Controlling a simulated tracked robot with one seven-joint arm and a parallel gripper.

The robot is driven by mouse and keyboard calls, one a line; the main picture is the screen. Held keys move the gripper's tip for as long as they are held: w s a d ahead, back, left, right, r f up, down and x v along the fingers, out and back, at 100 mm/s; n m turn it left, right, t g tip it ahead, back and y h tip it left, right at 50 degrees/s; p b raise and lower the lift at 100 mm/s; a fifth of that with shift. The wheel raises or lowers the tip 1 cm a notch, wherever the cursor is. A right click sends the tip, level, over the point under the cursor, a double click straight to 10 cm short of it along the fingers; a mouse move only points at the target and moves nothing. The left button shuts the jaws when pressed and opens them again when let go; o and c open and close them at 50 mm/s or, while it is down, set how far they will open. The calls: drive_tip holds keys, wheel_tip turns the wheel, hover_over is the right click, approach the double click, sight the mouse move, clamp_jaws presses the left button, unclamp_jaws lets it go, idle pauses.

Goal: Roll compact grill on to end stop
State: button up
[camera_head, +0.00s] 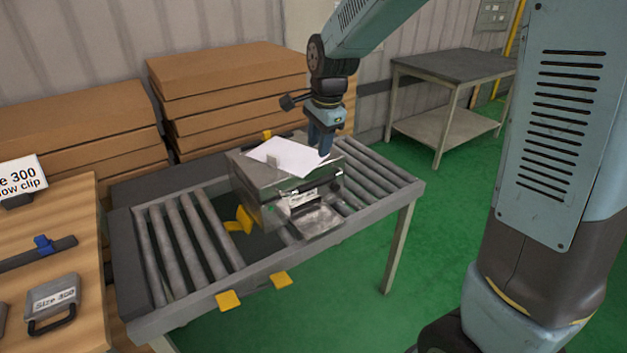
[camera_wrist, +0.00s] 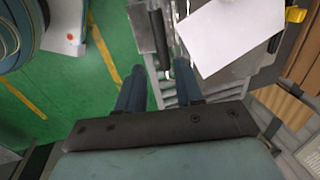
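The compact grill (camera_head: 262,195), a shiny metal box with a white sheet (camera_head: 288,157) on top and a tray at its front, stands on the roller conveyor (camera_head: 195,318), right of its middle. My gripper (camera_head: 321,150) points down at the grill's rear right top edge. In the wrist view my gripper (camera_wrist: 158,68) has its two blue fingers apart, with nothing clearly clamped between them. The grill (camera_wrist: 235,62) lies beyond the fingertips there; contact cannot be told. A dark bar (camera_head: 125,255) closes the conveyor's left end; whether it is the end stop is unclear.
Bare rollers (camera_head: 180,240) lie left of the grill, with a gap in them holding a raised yellow flap (camera_head: 240,220). Yellow tabs (camera_head: 228,300) stick out at the front rail. Cardboard boxes (camera_head: 75,130) stand behind; a wooden bench (camera_head: 75,220) is at left.

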sight(313, 181)
drive_tip(key=f, duration=0.4)
drive_tip(key=w+a+f, duration=0.1)
drive_tip(key=f, duration=0.3)
drive_tip(key=w+f, duration=0.1)
drive_tip(key=f, duration=0.4)
drive_tip(key=shift+w+a, duration=0.1)
drive_tip(key=shift+a, duration=0.05)
drive_tip(key=shift+c, duration=0.5)
clamp_jaws()
